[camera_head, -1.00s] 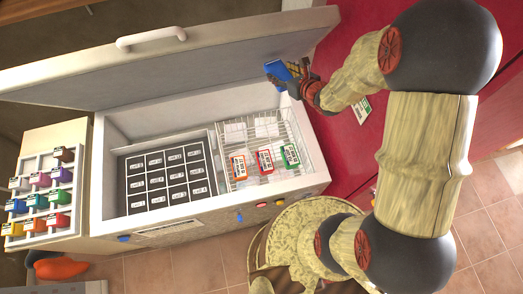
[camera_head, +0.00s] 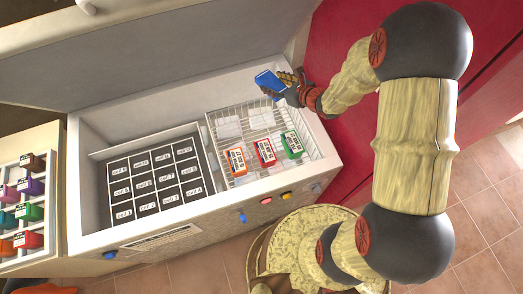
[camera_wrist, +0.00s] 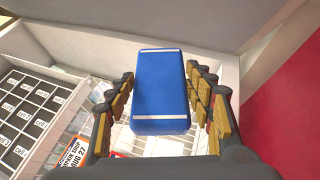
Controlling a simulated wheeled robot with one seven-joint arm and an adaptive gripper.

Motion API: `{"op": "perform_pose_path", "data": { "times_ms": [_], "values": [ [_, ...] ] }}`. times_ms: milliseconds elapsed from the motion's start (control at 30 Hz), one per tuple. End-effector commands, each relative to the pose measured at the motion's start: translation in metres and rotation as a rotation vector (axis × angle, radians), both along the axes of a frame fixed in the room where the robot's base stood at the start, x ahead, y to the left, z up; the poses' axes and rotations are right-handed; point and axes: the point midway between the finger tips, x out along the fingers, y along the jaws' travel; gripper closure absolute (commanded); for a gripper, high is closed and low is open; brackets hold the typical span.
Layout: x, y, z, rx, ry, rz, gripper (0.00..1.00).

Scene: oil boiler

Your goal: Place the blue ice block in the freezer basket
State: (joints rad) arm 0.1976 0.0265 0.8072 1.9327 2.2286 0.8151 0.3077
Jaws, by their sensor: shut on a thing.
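The blue ice block (camera_head: 269,84) is a flat blue slab with thin white bands near its ends. It fills the middle of the wrist view (camera_wrist: 160,92), between the fingers of my gripper (camera_wrist: 160,100). My gripper (camera_head: 284,83) is shut on it and holds it above the back right part of the freezer basket. The freezer basket (camera_head: 317,149) is a white wire basket in the right half of the open chest freezer (camera_head: 85,190). An orange pack (camera_head: 237,161), a red pack (camera_head: 265,151) and a green pack (camera_head: 291,144) lie in it, with several whitish pieces behind them.
A black grid tray (camera_head: 155,180) of labelled cells fills the freezer's left half. The raised lid (camera_head: 150,75) stands behind. A rack of coloured packs (camera_head: 28,205) is at the left. A red surface (camera_head: 345,60) lies to the right.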

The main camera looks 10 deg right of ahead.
Motion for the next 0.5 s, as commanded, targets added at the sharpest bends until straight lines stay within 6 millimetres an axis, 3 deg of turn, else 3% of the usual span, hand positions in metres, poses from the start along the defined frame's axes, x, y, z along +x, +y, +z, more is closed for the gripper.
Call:
{"op": "perform_pose_path", "data": {
  "times_ms": [33,200,333,500],
  "values": [
    [0.002,0.012,-0.037,-0.001,0.002,0.07,0.83],
    [-0.004,0.047,-0.098,0.003,0.007,0.299,0.83],
    [-0.014,0.064,-0.125,0.01,0.015,0.42,0.83],
    [-0.021,0.071,-0.141,0.016,0.02,0.484,0.83]
  ]
}}
